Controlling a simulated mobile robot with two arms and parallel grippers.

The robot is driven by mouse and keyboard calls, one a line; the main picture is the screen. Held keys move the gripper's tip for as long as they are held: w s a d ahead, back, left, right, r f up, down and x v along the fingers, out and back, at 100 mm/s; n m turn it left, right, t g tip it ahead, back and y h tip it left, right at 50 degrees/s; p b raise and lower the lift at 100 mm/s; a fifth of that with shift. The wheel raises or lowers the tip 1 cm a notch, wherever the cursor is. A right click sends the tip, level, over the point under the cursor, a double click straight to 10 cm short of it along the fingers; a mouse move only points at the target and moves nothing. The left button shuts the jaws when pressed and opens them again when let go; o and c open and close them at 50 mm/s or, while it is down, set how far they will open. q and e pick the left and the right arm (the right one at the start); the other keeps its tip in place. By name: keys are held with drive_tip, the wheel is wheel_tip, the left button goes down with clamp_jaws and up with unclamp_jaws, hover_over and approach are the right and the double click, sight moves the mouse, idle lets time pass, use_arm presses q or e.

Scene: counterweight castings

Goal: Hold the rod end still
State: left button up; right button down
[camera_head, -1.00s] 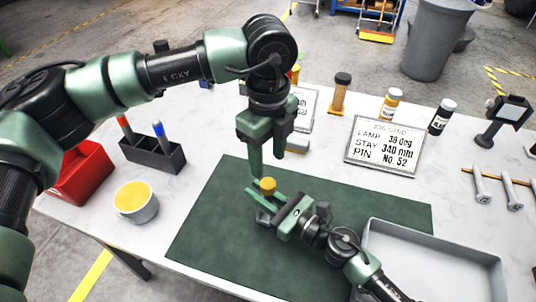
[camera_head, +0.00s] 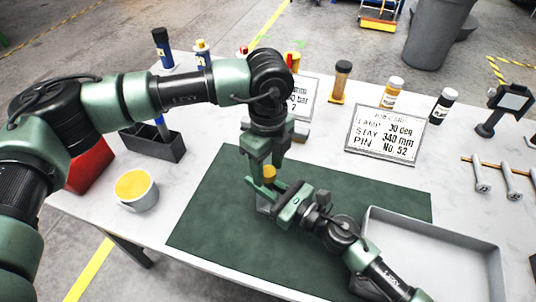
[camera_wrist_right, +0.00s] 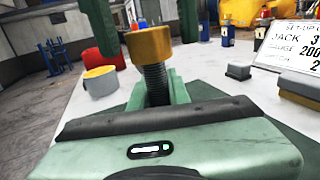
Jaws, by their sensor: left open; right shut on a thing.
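A yellow-brass knob on a dark threaded rod (camera_wrist_right: 157,82) stands upright in the right wrist view. The knob (camera_head: 269,172) also shows in the head view, above the green mat. My right gripper (camera_head: 266,190) is shut on the rod below the knob; its fingers also show in the right wrist view (camera_wrist_right: 160,92). My left gripper (camera_head: 267,158) points down from above and is open. Its fingers appear on either side of the knob in the head view; whether they touch it I cannot tell. The rod's lower end is hidden.
The green mat (camera_head: 215,215) lies on a white table. A grey tray (camera_head: 440,232) is at right. A sign card (camera_head: 383,133) and bottles (camera_head: 391,95) stand behind.

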use_arm(q)
drive_tip(key=shift+f, duration=0.35)
